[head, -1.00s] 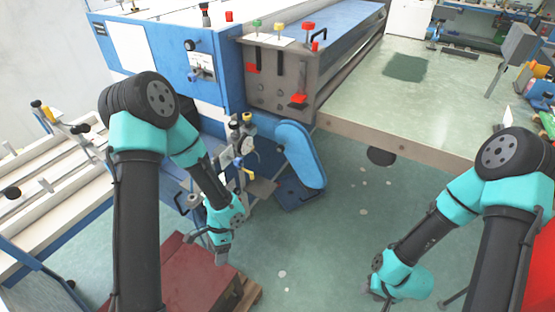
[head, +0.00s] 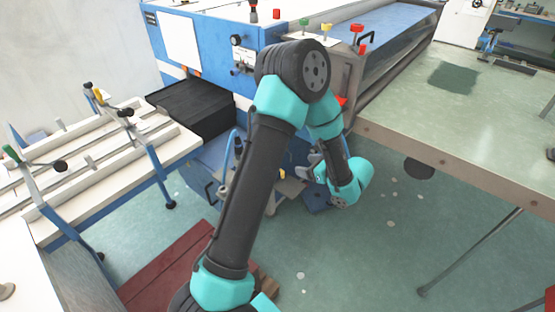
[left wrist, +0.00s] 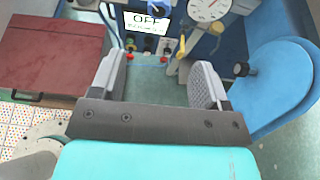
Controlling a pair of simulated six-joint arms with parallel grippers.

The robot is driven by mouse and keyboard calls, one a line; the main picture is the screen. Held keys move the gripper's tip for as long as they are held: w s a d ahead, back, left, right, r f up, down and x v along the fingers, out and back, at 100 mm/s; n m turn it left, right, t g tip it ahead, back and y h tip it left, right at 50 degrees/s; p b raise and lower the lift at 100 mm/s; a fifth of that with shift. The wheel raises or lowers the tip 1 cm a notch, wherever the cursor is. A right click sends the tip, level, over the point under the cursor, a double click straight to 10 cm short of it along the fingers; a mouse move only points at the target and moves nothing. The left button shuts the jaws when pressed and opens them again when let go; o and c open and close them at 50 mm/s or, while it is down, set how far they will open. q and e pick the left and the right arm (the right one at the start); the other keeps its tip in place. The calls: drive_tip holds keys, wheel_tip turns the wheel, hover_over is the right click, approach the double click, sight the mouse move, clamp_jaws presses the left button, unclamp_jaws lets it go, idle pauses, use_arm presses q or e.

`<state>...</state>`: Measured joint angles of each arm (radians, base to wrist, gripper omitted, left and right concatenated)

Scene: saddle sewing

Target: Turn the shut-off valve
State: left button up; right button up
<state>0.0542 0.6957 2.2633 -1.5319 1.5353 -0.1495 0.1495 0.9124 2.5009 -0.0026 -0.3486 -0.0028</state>
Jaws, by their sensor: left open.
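A yellow lever (left wrist: 182,46), which looks like the shut-off valve's handle, hangs roughly vertical below a round white gauge (left wrist: 207,10) in the left wrist view. A white "OFF" sign (left wrist: 147,22) is to its left. My left gripper (left wrist: 157,80) is open and empty, its two grey fingers spread wide. The lever appears beyond the fingers, nearer the right one, and apart from them. In the head view the left gripper (head: 317,165) is low in front of the blue machine; my arm hides much there, and I cannot make out the lever clearly. My right gripper is out of view.
A blue rounded panel (left wrist: 272,90) stands close on the right in the left wrist view. A dark red box (left wrist: 50,55) is on the left. In the head view, the blue machine (head: 215,45) stands behind my arm and a green-topped table (head: 480,115) extends right.

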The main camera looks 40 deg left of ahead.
use_arm(q)
drive_tip(key=x, duration=1.7)
drive_tip(key=shift+a+f, duration=0.15)
drive_tip(key=shift+f, duration=0.05)
drive_tip(key=shift+c, duration=0.2)
drive_tip(key=c, duration=0.9)
